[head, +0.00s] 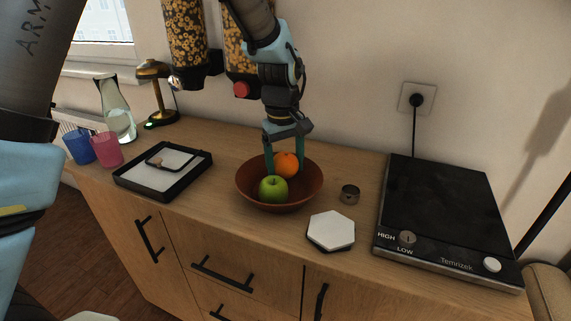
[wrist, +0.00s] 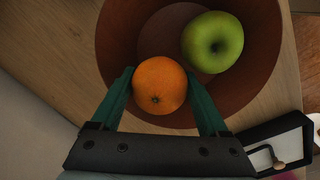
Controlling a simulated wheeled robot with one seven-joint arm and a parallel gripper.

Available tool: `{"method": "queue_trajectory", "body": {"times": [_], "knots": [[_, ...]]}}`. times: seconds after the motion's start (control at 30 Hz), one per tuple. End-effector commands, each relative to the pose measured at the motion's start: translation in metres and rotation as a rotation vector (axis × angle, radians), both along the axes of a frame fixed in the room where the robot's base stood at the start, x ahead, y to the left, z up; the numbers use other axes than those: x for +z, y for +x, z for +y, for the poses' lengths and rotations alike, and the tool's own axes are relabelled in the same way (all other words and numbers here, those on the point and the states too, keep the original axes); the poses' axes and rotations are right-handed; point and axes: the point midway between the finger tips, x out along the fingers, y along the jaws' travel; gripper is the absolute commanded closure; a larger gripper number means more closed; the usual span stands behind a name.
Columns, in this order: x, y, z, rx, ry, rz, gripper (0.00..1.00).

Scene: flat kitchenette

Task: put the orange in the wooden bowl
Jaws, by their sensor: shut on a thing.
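The orange (head: 287,165) is between the two green fingers of my gripper (head: 285,160), which are shut on it. In the wrist view the orange (wrist: 159,85) sits between the fingertips (wrist: 160,88), in front of the bowl's interior. The reddish-brown wooden bowl (head: 253,199) stands on the counter, and its rim also shows in the wrist view (wrist: 266,50). The gripper reaches down into the bowl from above. A green apple (head: 273,188) lies in the bowl beside the orange. I cannot tell whether the orange touches the bowl's bottom.
A black-edged tray (head: 150,187) is left of the bowl. A small metal ring (head: 350,194) and a white hexagonal coaster (head: 331,230) are at its right, then a black hotplate (head: 440,205). Blue (head: 79,147) and pink (head: 106,149) cups stand far left. Dispensers (head: 187,45) hang behind.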

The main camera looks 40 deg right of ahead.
Motion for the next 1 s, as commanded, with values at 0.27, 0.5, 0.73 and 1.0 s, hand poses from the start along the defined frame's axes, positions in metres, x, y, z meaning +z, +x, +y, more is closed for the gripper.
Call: {"method": "queue_trajectory", "body": {"times": [0.27, 0.5, 0.73, 1.0], "knots": [[0.000, 0.000, 0.000, 0.000, -0.001, 0.000, 0.12], [0.000, 0.000, 0.000, 0.000, -0.001, -0.001, 0.00], [0.007, 0.000, -0.001, 0.000, -0.003, -0.001, 0.00], [0.054, 0.001, 0.002, 0.000, -0.006, -0.003, 0.00]]}}
